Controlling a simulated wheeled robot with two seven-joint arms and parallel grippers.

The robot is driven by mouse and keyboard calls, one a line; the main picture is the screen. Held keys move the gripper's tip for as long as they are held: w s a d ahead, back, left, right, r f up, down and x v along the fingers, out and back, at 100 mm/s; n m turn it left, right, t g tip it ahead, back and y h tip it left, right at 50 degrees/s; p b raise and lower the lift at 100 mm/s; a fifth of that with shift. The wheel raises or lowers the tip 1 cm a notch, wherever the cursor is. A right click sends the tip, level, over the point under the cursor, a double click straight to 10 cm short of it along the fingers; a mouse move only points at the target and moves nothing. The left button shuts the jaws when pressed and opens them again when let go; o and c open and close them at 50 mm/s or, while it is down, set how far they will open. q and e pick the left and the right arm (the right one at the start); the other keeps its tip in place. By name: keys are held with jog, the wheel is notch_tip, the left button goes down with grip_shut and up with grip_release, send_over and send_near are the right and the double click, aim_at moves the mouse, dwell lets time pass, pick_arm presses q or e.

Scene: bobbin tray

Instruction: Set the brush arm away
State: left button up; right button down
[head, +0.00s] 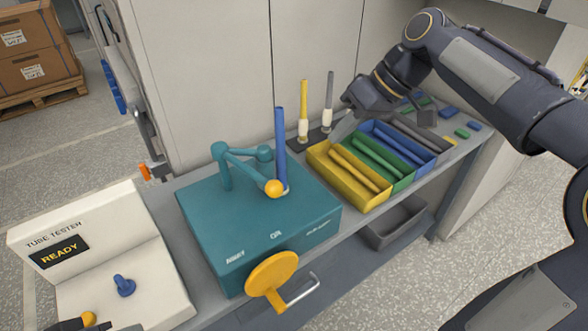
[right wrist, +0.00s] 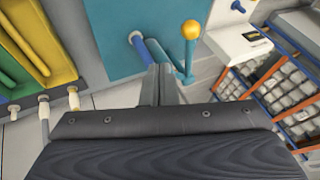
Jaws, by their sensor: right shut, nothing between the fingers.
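The brush arm is a teal jointed linkage (head: 240,155) on top of a teal box (head: 205,205), with a yellow ball (head: 274,188) at its end. The ball lies beside the foot of an upright blue tube (head: 281,140). In the right wrist view the yellow ball (right wrist: 191,30) and the blue tube (right wrist: 142,48) show beyond my fingers. My right gripper (head: 342,130) is shut and empty, above the back of the bench, to the right of the box and apart from the arm. It also shows in the right wrist view (right wrist: 163,78).
A yellow bin (head: 330,175), a green bin and a blue bin hold rods, right of the box. Behind them stand a yellow tube (head: 304,100) and a grey tube (head: 329,95). A yellow crank disc (head: 270,272) is on the box front. The white tube tester (head: 140,275) stands left.

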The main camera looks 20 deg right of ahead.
pick_arm(q)
jog(key=shift+r, duration=0.2)
pick_arm(e)
jog(key=a+f, duration=0.9)
jog(key=shift+w, duration=0.3)
